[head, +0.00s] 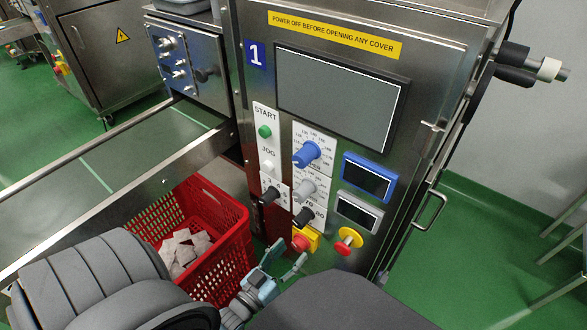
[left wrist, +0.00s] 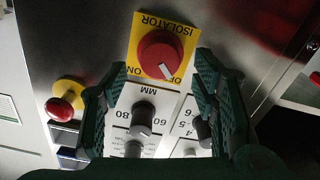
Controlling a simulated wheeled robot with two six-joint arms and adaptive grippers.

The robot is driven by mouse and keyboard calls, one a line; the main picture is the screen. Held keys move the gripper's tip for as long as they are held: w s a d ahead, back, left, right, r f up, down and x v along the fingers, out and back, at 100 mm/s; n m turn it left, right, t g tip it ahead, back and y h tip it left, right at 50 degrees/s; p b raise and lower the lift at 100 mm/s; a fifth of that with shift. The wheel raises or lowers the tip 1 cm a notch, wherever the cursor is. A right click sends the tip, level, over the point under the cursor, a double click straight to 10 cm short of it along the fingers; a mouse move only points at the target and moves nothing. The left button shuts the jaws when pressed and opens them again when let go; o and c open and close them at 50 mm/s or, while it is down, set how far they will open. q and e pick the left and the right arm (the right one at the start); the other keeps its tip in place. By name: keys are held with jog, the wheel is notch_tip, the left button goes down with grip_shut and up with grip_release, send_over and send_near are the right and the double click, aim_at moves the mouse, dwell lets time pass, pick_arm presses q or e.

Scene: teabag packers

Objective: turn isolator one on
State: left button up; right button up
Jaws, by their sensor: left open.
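The isolator is a round red knob on a yellow plate (head: 301,242), low on the front of the steel machine marked 1. In the left wrist view the red knob (left wrist: 160,52) appears upside down on the plate, with the words ISOLATOR and ON readable. A small white mark shows at the knob's lower edge, to the right of ON. My left gripper (head: 291,250) is open just in front of the isolator. In the left wrist view its fingers stand on either side of the knob, with no contact visible. My right gripper is not seen.
A red mushroom button on a yellow base (head: 348,240) sits close right of the isolator. Black (head: 303,216), grey (head: 304,190) and blue (head: 307,154) dials are above. A red crate (head: 240,232) with pale packets stands left, under a conveyor (head: 130,145).

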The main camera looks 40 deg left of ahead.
pick_arm(q)
jog(key=shift+w, duration=1.1)
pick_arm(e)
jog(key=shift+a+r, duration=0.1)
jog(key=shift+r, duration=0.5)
pick_arm(q)
jog(key=c, duration=1.2)
